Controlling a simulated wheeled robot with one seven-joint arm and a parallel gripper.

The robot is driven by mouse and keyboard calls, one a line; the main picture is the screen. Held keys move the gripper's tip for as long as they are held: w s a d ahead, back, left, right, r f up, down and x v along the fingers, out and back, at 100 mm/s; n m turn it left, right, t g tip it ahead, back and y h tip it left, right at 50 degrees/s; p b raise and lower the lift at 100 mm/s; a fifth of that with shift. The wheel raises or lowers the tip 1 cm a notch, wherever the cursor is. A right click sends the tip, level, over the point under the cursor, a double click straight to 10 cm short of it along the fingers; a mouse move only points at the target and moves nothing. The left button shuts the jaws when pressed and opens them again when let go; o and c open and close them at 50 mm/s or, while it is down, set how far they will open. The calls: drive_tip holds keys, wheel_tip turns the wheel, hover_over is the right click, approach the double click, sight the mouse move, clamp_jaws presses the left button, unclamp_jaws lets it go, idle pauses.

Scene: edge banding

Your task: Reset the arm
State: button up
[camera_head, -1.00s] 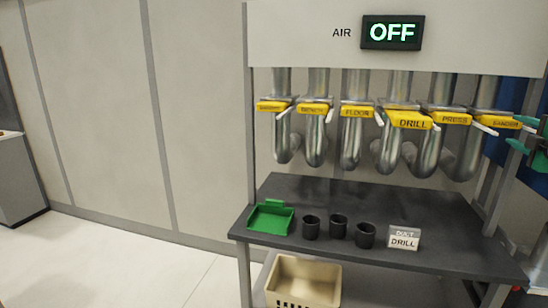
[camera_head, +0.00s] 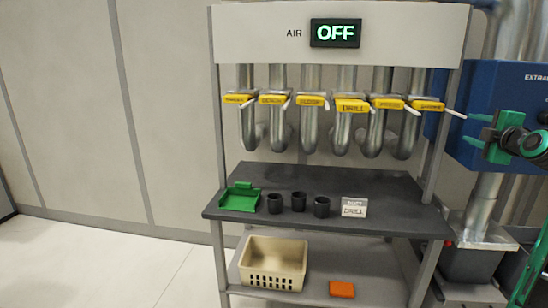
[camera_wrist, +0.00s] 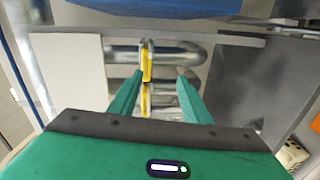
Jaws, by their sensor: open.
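My gripper (camera_head: 491,138) is at the right edge of the head view, in front of the blue extraction unit and right of the pipe rack. Its green fingers are apart and hold nothing. In the wrist view my gripper (camera_wrist: 152,95) shows two separated green fingers, with metal pipes and yellow tags beyond them. The fingers appear clear of the pipes. The green arm continues out of the frame at the right.
A dark bench (camera_head: 390,190) holds a green tray (camera_head: 240,199), black cups (camera_head: 298,201) and a DRILL card (camera_head: 354,207). Yellow-tagged pipes hang above under an AIR OFF display (camera_head: 335,33). A beige crate (camera_head: 273,262) and orange block (camera_head: 342,289) sit below. The blue extraction unit (camera_head: 505,95) stands right.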

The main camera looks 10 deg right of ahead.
drive_tip(key=s+a+f+m+g+y, duration=0.2)
drive_tip(key=s+a+f+m+g, duration=0.2)
drive_tip(key=a+f, duration=0.45)
drive_tip(key=s+a+f+m+g+y, duration=0.2)
drive_tip(key=s+a+f+m+g, duration=0.2)
drive_tip(key=a+f, duration=0.45)
drive_tip(key=s+a+f+m+g, duration=0.2)
drive_tip(key=s+a, duration=0.3)
drive_tip(key=s, duration=0.3)
drive_tip(key=s+a+f+m+g+y, duration=0.1)
drive_tip(key=s+a+f+m+g, duration=0.2)
drive_tip(key=s, duration=0.5)
drive_tip(key=s+a+f+m+g+y, duration=0.1)
drive_tip(key=s+a+f+m+g, duration=0.1)
drive_tip(key=s+a+m, duration=0.4)
drive_tip(key=shift+s+a+f+g, duration=0.3)
drive_tip(key=shift+s+g, duration=0.3)
drive_tip(key=shift+s, duration=0.5)
drive_tip(key=shift+w, duration=0.15)
drive_tip(key=shift+w+f, duration=0.2)
drive_tip(key=shift+w, duration=0.3)
